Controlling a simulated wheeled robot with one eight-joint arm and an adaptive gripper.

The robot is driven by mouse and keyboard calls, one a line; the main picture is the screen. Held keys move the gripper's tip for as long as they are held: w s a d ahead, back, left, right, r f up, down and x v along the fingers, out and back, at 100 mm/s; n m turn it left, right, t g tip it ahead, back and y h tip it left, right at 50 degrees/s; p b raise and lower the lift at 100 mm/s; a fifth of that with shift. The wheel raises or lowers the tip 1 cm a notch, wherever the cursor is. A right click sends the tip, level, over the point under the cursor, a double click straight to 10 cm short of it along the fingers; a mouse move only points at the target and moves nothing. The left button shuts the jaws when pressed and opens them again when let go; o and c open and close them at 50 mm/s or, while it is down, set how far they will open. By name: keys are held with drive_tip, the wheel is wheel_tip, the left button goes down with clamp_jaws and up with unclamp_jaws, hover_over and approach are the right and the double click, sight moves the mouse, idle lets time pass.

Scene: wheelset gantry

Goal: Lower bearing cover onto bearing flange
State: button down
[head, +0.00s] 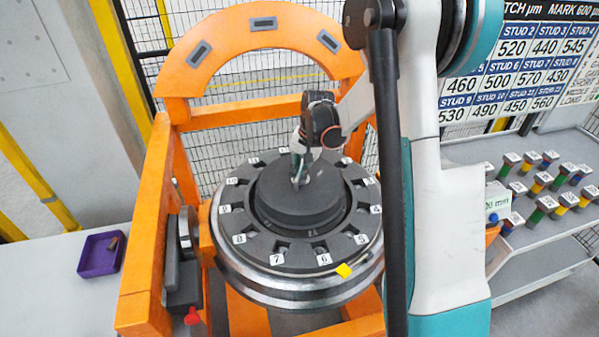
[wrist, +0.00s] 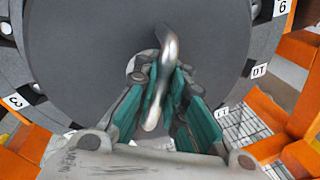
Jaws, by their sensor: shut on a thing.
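The bearing cover (head: 312,208) is a dark grey round disc with a bent metal handle (wrist: 166,70) on top. It lies within the outline of the bearing flange (head: 262,246), a dark ring with numbered white tags around a steel wheel. A dark gap shows around the cover; I cannot tell whether it touches the flange or hangs just above it. My gripper (head: 299,172) is above the cover, shut on the handle. In the wrist view, the teal-padded fingers of my gripper (wrist: 160,92) flank the handle, and the cover (wrist: 80,55) hides the ring's middle.
An orange gantry frame (head: 146,240) surrounds the wheel, with an arch behind. A purple tray (head: 100,255) stands left. A grey shelf (head: 530,268) at right holds several coloured studs below a stud board (head: 515,70).

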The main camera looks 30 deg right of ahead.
sight(307, 182)
drive_tip(key=shift+f+b, duration=1.05)
drive_tip(key=shift+f, duration=0.3)
drive_tip(key=c, duration=1.6)
unclamp_jaws()
drive_tip(key=shift+o, duration=0.2)
drive_tip(key=shift+r, duration=0.1)
wheel_tip(307, 182, up, 12)
drive_tip(key=s+d, duration=0.1)
drive_tip(key=shift+s+d, duration=0.3)
drive_tip(key=shift+d, duration=0.05)
